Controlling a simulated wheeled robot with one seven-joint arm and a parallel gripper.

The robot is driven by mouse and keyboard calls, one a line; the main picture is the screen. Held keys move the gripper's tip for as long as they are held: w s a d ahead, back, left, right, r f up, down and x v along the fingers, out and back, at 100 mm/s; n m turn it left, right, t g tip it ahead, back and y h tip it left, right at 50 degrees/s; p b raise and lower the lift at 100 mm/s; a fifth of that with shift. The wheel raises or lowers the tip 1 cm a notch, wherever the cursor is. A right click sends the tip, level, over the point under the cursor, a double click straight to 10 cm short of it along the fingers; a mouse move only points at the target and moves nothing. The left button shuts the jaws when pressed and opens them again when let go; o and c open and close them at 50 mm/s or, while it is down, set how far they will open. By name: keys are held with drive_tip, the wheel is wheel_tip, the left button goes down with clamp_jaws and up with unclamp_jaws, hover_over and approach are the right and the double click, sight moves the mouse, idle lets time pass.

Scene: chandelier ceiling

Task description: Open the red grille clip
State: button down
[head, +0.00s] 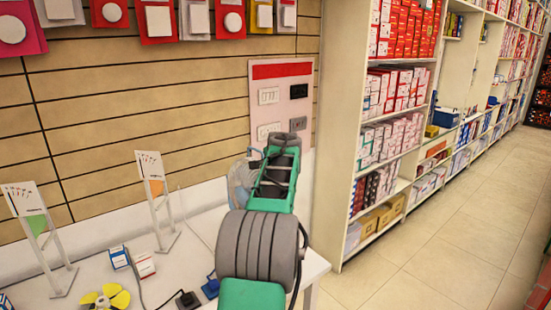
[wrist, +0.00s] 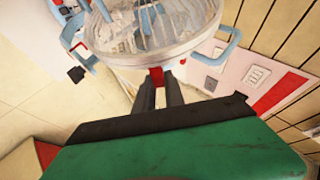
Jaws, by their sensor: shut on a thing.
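A small fan with a round, pale wire grille (wrist: 150,35) and light blue frame fills the top of the wrist view. In the head view the fan (head: 240,182) stands on the white table, partly hidden behind my green and grey arm. The red grille clip (wrist: 156,76) sits at the grille's lower rim in the wrist view. My gripper (wrist: 158,82) has its two dark fingers at this rim, one on each side of the red clip, shut on it. In the head view the fingertips and clip are hidden by my arm.
The white table (head: 100,245) holds two white display stands (head: 158,200), a yellow propeller (head: 106,297), small boxes (head: 144,265) and dark plugs with cables. A slatted wall with a switch panel (head: 268,96) stands behind. Shelves (head: 345,130) are to the right, with open floor beyond.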

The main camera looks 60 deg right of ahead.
drive_tip(key=y+p, duration=0.1)
drive_tip(key=p, duration=0.1)
drive_tip(key=t+y+p, duration=0.1)
drive_tip(key=p, duration=0.2)
drive_tip(key=shift+s+d+n+p, duration=0.1)
drive_tip(key=shift+d+n+p, duration=0.2)
drive_tip(key=shift+n+p, duration=0.1)
drive_tip(key=shift+f+t, duration=0.15)
drive_tip(key=shift+t, duration=0.15)
drive_tip(key=c, duration=1.4)
unclamp_jaws()
drive_tip(key=b+v, duration=0.2)
drive_tip(key=v, duration=0.6)
drive_tip(key=shift+d, duration=0.15)
